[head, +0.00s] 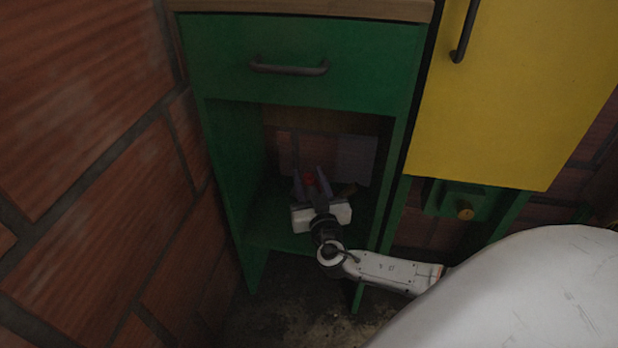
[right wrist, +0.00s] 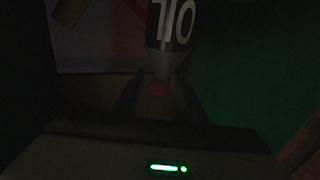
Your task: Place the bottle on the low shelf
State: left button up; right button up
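The bottle (right wrist: 170,25) shows in the right wrist view, with a dark body, large white numerals and a neck tapering to a red cap (right wrist: 158,88). In the head view only a small red spot, the cap (head: 309,179), shows clearly; the rest of the bottle is dark or hidden. My right gripper (head: 309,172) reaches into the open compartment. Its fingers are apart, one on each side of the cap, and do not appear closed on it. The low shelf (head: 264,233) is the green floor of the compartment, under the gripper. My left gripper is out of view.
The green cabinet has a drawer (head: 290,66) above the compartment and side walls close around my right arm. A brick wall (head: 90,130) stands at the left, a yellow door (head: 510,100) at the right. The compartment is dark, with a pale panel (head: 356,158) at the back.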

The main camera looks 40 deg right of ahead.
jog(key=shift+r, duration=0.15)
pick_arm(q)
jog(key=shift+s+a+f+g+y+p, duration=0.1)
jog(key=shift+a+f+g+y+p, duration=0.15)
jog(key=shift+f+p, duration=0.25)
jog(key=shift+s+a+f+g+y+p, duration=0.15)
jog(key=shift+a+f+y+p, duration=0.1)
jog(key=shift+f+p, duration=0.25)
pick_arm(e)
jog(key=v, duration=1.2)
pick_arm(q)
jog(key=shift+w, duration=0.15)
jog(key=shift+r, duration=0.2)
